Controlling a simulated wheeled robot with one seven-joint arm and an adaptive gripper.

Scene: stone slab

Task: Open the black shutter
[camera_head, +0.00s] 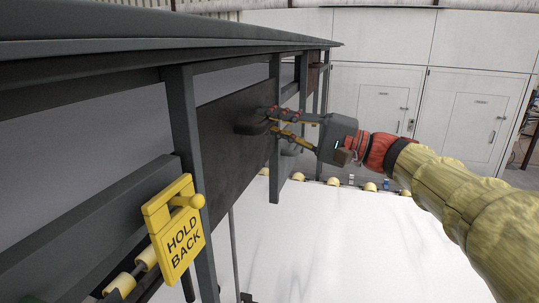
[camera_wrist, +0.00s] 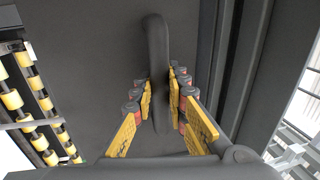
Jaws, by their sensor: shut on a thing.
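The black shutter (camera_head: 222,131) is a dark flat panel set between grey posts in the head view. In the wrist view its dark face (camera_wrist: 85,60) fills the background. A dark rounded handle (camera_wrist: 157,45) stands out from it and runs up the middle of the wrist view. In the head view the handle (camera_head: 248,121) is partly behind my fingers. My gripper (camera_wrist: 159,88) has its two yellow-padded fingers on either side of the handle, shut on it. The gripper also shows in the head view (camera_head: 272,121), reaching in from the right.
A yellow "HOLD BACK" sign (camera_head: 176,228) hangs on the near post. Grey posts (camera_head: 277,120) stand close to my fingers. Yellow rollers (camera_wrist: 32,95) lie at the left of the wrist view. White cabinets (camera_head: 440,75) stand behind. The white floor below is clear.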

